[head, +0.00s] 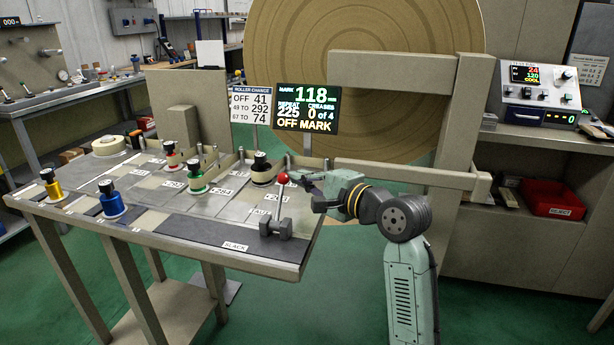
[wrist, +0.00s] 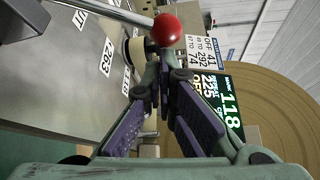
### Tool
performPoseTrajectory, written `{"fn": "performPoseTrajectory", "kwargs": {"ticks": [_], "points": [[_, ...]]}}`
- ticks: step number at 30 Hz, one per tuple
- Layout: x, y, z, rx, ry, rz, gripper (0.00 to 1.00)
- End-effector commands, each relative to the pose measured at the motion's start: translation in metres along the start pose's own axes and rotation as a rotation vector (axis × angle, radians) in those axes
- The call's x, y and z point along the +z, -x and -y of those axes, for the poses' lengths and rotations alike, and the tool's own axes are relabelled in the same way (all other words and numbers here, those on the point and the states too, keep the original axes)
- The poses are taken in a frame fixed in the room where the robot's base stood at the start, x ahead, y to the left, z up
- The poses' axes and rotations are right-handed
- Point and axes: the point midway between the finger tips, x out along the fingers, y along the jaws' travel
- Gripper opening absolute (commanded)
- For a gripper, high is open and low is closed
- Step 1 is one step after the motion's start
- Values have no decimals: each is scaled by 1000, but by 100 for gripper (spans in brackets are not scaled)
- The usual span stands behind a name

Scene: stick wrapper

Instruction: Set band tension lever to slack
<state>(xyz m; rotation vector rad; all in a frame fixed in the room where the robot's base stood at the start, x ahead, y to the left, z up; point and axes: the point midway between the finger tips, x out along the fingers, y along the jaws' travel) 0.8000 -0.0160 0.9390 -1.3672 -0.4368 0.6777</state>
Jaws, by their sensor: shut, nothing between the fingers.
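The band tension lever has a red ball knob (head: 283,178), a thin metal shaft (head: 279,206) and a grey base block (head: 276,238) near the table's right front corner. It stands nearly upright. A SLACK label (head: 235,246) lies on the dark front strip, to the left of and in front of the base. My gripper (head: 298,177) is shut and empty, just right of the knob. In the wrist view the knob (wrist: 166,30) and shaft (wrist: 112,11) show just beyond my closed fingertips (wrist: 160,62). I cannot tell whether they touch.
The table (head: 170,238) carries several coloured rollers, including a black one (head: 263,170) behind the lever. A display (head: 307,108) reading OFF MARK stands behind, before a large brown disc (head: 400,110). A beige frame bar (head: 410,174) runs behind my arm.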

Motion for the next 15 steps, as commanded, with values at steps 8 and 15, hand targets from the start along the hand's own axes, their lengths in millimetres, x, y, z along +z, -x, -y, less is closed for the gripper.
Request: {"fn": "performPoseTrajectory", "kwargs": {"ticks": [8, 15], "points": [[0, 0, 0, 0, 1, 0, 0], [3, 2, 2, -22, 35, 0, 0]]}}
